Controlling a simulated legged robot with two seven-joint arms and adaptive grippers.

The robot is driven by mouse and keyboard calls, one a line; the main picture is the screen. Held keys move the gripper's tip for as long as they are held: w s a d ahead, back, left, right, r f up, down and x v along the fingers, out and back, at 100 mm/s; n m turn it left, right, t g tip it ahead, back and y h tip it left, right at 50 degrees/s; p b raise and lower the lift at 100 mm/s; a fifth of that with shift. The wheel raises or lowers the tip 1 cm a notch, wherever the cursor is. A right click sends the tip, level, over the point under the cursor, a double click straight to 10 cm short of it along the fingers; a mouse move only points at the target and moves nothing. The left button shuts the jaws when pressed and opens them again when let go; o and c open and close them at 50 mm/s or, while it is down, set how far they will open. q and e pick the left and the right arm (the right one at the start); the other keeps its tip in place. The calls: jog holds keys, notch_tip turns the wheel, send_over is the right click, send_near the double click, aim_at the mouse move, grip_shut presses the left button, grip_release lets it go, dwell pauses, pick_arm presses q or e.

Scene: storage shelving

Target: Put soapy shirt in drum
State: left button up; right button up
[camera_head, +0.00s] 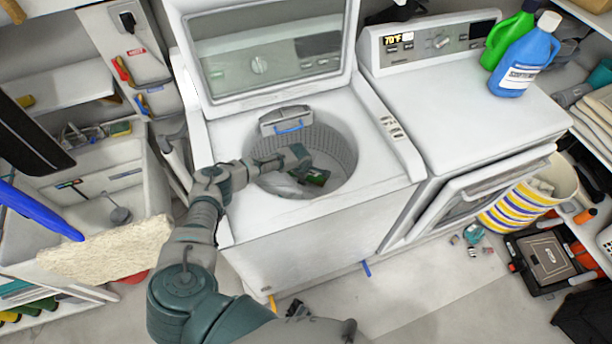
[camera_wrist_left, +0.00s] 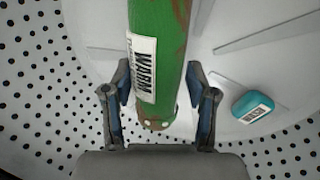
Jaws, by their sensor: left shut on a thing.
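My left gripper (camera_head: 308,172) reaches down into the open drum (camera_head: 335,145) of the top-loading washer (camera_head: 310,220). In the left wrist view my left gripper (camera_wrist_left: 160,85) is shut on a green, brown-stained item (camera_wrist_left: 160,40) with a white label reading "WARM", perhaps the shirt. The green item also shows small in the drum in the head view (camera_head: 318,177), partly hidden by the gripper. The wrist view shows the drum's perforated wall (camera_wrist_left: 45,100) and pale floor. A small teal labelled object (camera_wrist_left: 252,107) lies in the drum, apart from the gripper. My right gripper is not in view.
The washer's lid (camera_head: 265,60) stands open behind the drum. A dryer (camera_head: 465,105) on the right holds blue (camera_head: 525,60) and green (camera_head: 505,40) bottles. A striped basket (camera_head: 520,205) and black case (camera_head: 545,260) are on the right. A sink (camera_head: 100,190) and cream mop-like head (camera_head: 110,250) are left.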

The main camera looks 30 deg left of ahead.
pick_arm(q)
jog(key=shift+d+r, duration=0.2)
jog(key=shift+d, duration=0.2)
jog(key=shift+a+f, duration=0.1)
jog(key=shift+f, duration=0.3)
jog(key=shift+a+f, duration=0.25)
jog(key=shift+f, duration=0.05)
jog(key=o, duration=1.3)
jog(key=shift+d, duration=0.25)
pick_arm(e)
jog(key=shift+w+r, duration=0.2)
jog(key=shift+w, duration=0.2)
pick_arm(q)
jog(key=shift+r, duration=0.1)
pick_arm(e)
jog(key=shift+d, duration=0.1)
pick_arm(q)
jog(key=shift+r, duration=0.25)
jog(key=p+v, duration=0.3)
jog(key=v, duration=0.9)
jog(key=shift+r, duration=0.3)
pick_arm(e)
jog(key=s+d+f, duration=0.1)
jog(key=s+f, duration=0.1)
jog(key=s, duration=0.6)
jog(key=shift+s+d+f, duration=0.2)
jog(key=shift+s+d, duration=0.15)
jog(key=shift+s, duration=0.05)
